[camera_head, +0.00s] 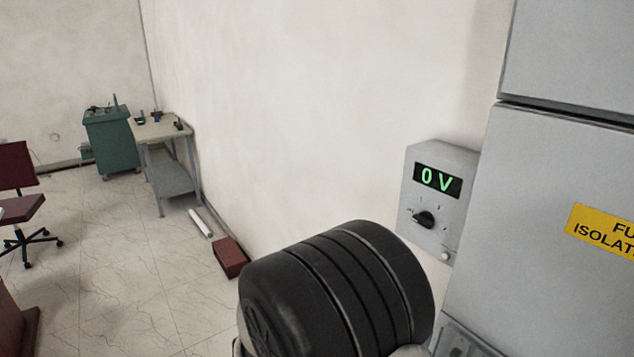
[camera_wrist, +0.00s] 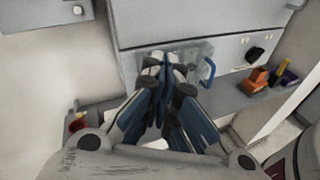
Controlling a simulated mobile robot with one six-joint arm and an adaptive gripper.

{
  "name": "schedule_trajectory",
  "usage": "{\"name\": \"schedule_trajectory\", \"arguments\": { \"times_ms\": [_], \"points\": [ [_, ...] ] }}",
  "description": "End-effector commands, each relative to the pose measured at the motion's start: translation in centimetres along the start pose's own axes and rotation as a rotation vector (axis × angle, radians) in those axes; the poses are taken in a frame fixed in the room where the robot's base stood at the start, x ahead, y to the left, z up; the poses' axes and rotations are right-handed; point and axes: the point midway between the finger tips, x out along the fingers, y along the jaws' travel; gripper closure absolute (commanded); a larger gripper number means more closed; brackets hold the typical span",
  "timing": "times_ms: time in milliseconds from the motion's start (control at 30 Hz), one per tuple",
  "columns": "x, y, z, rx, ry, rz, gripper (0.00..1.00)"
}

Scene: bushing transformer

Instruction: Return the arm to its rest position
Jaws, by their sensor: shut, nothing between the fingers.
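My gripper (camera_wrist: 163,75) shows in the wrist view, with its blue and dark fingers closed together and nothing between them. It points toward the lower part of a grey cabinet (camera_wrist: 200,30), apart from it as far as I can tell. In the head view a black rounded part of my arm (camera_head: 335,290) fills the lower middle; the gripper itself does not show there.
A grey control box (camera_head: 438,200) reading "0 V" hangs on the wall beside the large grey cabinet (camera_head: 540,200). A blue handle (camera_wrist: 208,70) and small coloured items (camera_wrist: 258,80) are near the gripper. A workbench (camera_head: 160,130), green cabinet (camera_head: 110,140) and chair (camera_head: 18,200) stand farther off.

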Motion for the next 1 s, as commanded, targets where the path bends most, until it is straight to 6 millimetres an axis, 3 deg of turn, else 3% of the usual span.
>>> {"name": "schedule_trajectory", "arguments": {
  "times_ms": [233, 400, 500, 700, 1000],
  "points": [
    [3.2, -8.0, 1.6, 0.319, 0.254, -0.35, 1.0],
    [2.8, -13.4, 1.2, 0.62, 0.467, -0.598, 1.0],
    [1.8, -15.7, 0.6, 0.813, 0.591, -0.724, 1.0],
    [-1.1, -17.8, -0.6, 1.216, 0.832, -0.92, 1.0],
    [-3.8, -17.6, -0.4, 1.586, 1.048, -1.037, 1.0]
  ]
}}
